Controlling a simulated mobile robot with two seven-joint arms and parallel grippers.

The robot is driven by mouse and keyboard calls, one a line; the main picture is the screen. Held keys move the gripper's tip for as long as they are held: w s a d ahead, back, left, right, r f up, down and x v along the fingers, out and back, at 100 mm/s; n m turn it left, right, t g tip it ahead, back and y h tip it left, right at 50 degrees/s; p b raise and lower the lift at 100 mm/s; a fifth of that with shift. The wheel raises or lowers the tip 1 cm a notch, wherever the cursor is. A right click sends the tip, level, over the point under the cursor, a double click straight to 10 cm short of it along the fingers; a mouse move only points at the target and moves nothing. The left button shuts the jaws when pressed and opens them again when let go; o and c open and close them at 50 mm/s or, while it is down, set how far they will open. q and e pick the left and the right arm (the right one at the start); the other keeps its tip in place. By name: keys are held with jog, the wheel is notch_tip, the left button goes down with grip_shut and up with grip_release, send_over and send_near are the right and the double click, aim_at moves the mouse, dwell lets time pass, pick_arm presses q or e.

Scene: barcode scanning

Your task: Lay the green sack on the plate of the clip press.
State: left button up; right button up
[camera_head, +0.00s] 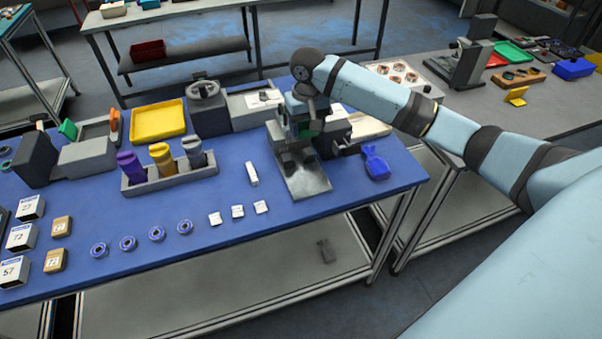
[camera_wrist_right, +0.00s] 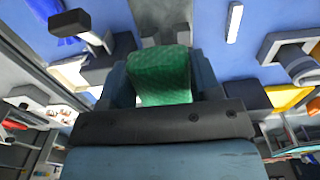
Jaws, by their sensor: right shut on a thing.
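The green sack (camera_wrist_right: 160,75) is between the fingers of my right gripper (camera_wrist_right: 160,82) in the right wrist view, and the gripper is shut on it. In the head view my right gripper (camera_head: 300,125) is over the back of the clip press, and the sack is mostly hidden by the gripper. The press's bare metal plate (camera_head: 308,184) reaches toward the table's front edge. Part of the plate also shows beyond the sack in the right wrist view (camera_wrist_right: 158,14). I cannot tell whether the sack touches the press. My left gripper is not in view.
A blue sack (camera_head: 376,163) lies right of the press. A white stick (camera_head: 252,174) lies to its left, beside a holder with purple, yellow and grey scoops (camera_head: 163,157). Small white packets (camera_head: 238,211) and blue rings (camera_head: 156,233) lie along the front. A yellow tray (camera_head: 158,121) stands behind.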

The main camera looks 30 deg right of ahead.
aim_at(306, 177)
notch_tip(306, 177, down, 16)
jog(key=shift+f+p, duration=0.1)
jog(key=shift+p, duration=0.5)
jog(key=o, duration=1)
jog(key=shift+f, duration=0.15)
jog(key=shift+o, duration=0.2)
notch_tip(306, 177, up, 12)
jog(key=shift+b, duration=0.45)
